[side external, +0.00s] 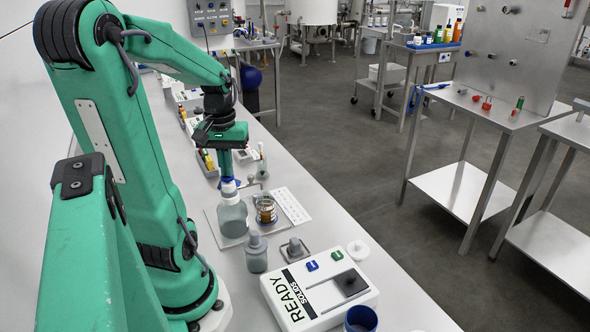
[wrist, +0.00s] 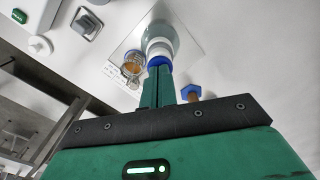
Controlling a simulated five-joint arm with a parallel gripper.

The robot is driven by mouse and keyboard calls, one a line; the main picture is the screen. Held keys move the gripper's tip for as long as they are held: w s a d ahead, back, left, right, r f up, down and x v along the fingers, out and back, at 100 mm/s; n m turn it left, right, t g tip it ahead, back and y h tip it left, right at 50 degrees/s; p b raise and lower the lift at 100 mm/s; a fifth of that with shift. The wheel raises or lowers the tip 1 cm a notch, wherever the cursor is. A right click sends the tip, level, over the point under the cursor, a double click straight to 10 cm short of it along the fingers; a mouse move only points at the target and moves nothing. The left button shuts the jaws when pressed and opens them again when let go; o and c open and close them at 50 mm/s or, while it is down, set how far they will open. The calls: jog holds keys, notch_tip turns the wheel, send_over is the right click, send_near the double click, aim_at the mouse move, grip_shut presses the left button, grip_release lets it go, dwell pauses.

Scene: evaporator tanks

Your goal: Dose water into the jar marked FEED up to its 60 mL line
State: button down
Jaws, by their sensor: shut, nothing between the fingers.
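My gripper (side external: 227,176) is shut, its fingers together and pointing down at the top of a clear bottle (side external: 232,216). The bottle stands upright and has a white and blue top (side external: 228,186). In the wrist view, my fingertips (wrist: 159,68) meet the blue part of this top (wrist: 159,61) in the picture; I cannot tell whether they touch it. A small jar with amber contents (side external: 266,212) stands in a wire holder to the right of the bottle; it also shows in the wrist view (wrist: 131,67). No FEED mark or 60 mL line is readable.
A white box marked READY SOLIDS (side external: 295,298) stands in front. A grey capped bottle (side external: 257,255) and a grey weight-like piece on a tray (side external: 294,247) stand between. A white card (side external: 291,205) lies right of the jar. More items line the bench behind.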

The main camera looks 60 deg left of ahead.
dwell(0.3)
jog(key=shift+r, duration=2.2)
jog(key=shift+f, duration=0.3)
jog(key=shift+f, duration=2.05)
jog(key=shift+r, duration=2.35)
jog(key=shift+f, duration=0.3)
